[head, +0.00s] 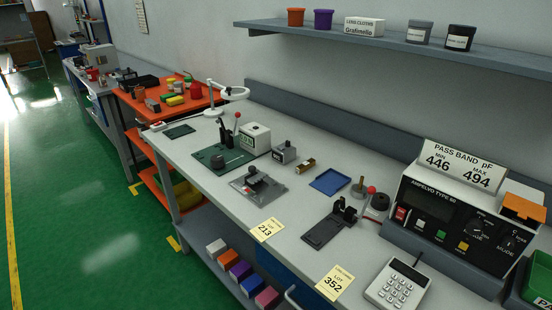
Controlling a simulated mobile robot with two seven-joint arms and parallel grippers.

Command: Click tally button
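No part labelled as a tally button can be read in the head view. A small grey box (284,153) with a dark knob on top stands mid-bench and looks like a counter, but I cannot be sure. Neither of my grippers is in view.
The pale bench (215,190) also bears a dark fixture (331,225), a blue tray (330,181), a grey plate fixture (257,186), and yellow lot cards 213 (267,229) and 352 (335,282). A wall shelf (400,42) overhangs the back. Green floor is clear at left.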

